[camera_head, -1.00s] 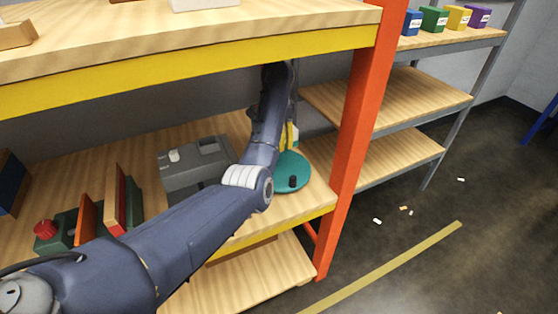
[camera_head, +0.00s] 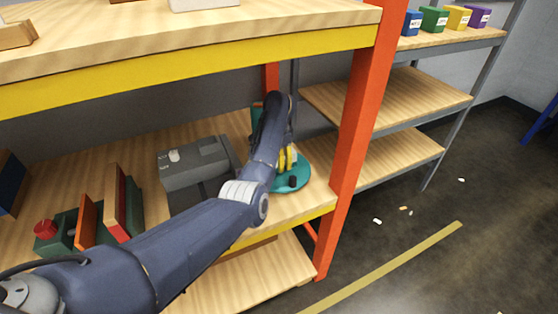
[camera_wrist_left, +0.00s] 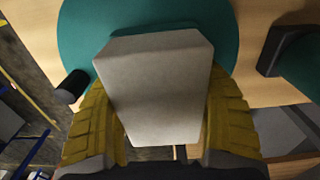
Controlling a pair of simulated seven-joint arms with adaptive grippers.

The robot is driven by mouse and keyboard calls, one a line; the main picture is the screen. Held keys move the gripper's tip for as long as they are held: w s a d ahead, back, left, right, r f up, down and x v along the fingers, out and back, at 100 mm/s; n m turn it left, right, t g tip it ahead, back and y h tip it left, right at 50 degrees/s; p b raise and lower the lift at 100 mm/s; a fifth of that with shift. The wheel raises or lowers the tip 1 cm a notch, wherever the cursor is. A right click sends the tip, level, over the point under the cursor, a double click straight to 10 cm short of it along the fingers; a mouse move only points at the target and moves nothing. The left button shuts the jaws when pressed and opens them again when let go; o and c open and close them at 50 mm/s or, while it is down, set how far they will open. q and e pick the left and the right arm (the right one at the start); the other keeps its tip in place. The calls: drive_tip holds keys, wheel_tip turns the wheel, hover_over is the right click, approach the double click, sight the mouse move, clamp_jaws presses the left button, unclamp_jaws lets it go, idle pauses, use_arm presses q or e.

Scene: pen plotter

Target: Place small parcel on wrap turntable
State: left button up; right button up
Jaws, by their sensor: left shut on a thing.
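The wrap turntable is a teal disc (camera_head: 302,178) with a black knob near its front edge, standing at the right end of the middle shelf. It also shows in the left wrist view (camera_wrist_left: 215,25), behind the parcel. My left gripper (camera_head: 287,160) has yellow fingers and is over the turntable, partly hidden by my own arm. In the left wrist view it is shut on the small parcel (camera_wrist_left: 158,85), a pale grey block between both fingers. I cannot tell whether the parcel touches the disc. The parcel is hidden in the head view. My right gripper is out of view.
A grey machine (camera_head: 195,160) stands left of the turntable. Further left are red and green upright pieces (camera_head: 118,200) and a red knob (camera_head: 45,229). The orange post (camera_head: 358,130) rises close to the right, and the upper shelf's yellow beam (camera_head: 190,70) runs overhead.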

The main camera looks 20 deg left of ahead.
use_arm(q)
drive_tip(key=shift+f, duration=0.15)
drive_tip(key=o, duration=1.5)
drive_tip(key=shift+c, duration=0.2)
wheel_tip(320, 180, up, 12)
drive_tip(key=shift+f, duration=0.25)
drive_tip(key=shift+r, duration=0.35)
